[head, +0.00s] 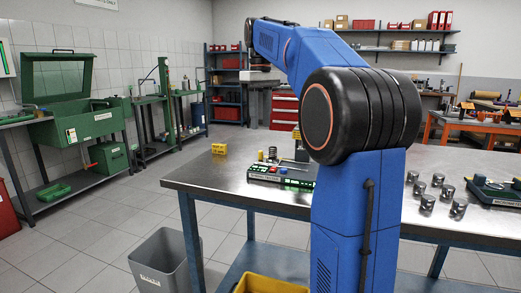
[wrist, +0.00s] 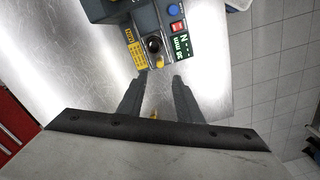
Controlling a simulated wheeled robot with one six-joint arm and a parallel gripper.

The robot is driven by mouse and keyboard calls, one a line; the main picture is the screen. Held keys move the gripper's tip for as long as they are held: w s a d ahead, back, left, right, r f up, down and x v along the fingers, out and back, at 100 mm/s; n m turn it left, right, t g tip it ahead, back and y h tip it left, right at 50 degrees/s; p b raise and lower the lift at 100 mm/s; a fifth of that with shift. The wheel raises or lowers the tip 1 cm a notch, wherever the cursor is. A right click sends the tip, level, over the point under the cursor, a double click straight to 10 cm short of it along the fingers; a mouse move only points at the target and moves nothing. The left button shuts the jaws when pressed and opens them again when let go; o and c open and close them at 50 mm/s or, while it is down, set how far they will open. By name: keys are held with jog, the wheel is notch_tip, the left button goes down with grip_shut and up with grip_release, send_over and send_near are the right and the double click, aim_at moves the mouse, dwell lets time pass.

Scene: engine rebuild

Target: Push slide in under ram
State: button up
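A small press unit (head: 283,173) stands on the steel bench, with a dark upright (head: 301,150) at its right, partly hidden by my arm. In the wrist view the unit (wrist: 162,32) shows a blue button, a red button, green and yellow labels, and a dark round recess or knob (wrist: 154,44). I cannot tell clearly which part is the slide, or where the ram's end is. My gripper (wrist: 161,75) is open, its two fingers apart just short of the unit's labelled edge. Nothing is clearly held between them.
The steel bench (head: 225,183) has free room left of the unit. A grey bin (head: 165,262) stands on the floor.

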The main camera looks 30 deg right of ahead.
aim_at(261, 151)
notch_tip(261, 151, down, 10)
jog(key=shift+f, duration=0.15)
dwell(0.3)
grip_shut()
